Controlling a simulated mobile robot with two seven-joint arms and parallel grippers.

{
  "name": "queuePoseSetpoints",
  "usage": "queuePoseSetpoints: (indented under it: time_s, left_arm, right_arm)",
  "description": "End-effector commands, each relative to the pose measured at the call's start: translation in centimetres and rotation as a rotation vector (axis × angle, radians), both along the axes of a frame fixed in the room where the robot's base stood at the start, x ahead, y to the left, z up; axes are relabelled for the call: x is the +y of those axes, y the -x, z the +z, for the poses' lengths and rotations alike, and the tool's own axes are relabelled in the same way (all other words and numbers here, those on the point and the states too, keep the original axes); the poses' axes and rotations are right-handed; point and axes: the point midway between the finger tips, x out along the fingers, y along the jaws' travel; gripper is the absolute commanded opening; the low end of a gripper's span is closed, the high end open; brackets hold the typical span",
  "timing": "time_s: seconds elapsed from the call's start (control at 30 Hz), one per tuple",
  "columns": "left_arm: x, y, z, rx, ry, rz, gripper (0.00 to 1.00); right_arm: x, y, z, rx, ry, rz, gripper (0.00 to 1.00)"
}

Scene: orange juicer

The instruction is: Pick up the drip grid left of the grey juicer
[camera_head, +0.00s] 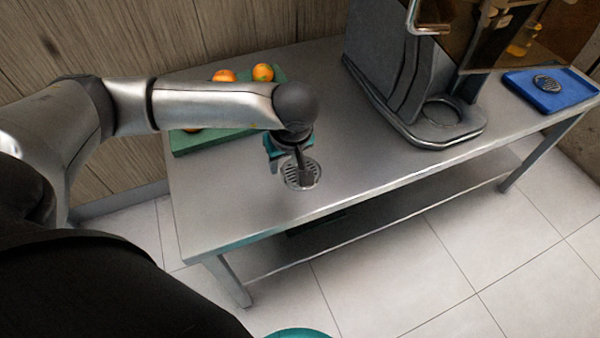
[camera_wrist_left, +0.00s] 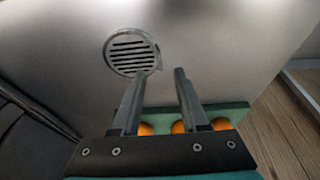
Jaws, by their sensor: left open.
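The drip grid (camera_head: 290,176), a round metal disc with dark slots, lies flat on the steel table to the left of the grey juicer (camera_head: 385,65). In the left wrist view the whole grid (camera_wrist_left: 131,52) shows ahead of the fingers. My left gripper (camera_head: 304,178) is above the grid in the head view and covers part of it. In the wrist view its fingers (camera_wrist_left: 159,75) are apart with nothing between them, and the left fingertip overlaps the grid's lower right rim. The gap lies to the right of the grid's middle. My right gripper is not in view.
A green board (camera_head: 197,141) with oranges (camera_head: 263,72) lies behind my left arm. A blue tray (camera_head: 522,84) with a second round grid (camera_head: 547,84) is at the right. The table's front edge is close to the drip grid. Bare table lies between grid and juicer.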

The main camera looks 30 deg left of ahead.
Motion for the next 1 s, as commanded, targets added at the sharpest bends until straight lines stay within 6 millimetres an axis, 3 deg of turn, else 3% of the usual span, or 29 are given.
queuePoseSetpoints:
  time_s: [0.5, 0.9, 1.0]
  left_arm:
    - [0.9, -0.7, -4.4, 0.001, 0.000, 0.000, 0.44]
    - [1.1, -0.9, -4.9, 0.001, 0.000, 0.000, 0.44]
    - [1.1, -0.9, -4.9, 0.001, 0.000, 0.000, 0.35]
  right_arm:
    - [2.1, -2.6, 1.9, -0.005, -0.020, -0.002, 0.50]
    - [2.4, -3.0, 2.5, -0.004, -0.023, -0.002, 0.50]
    - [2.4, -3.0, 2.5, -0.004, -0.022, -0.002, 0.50]
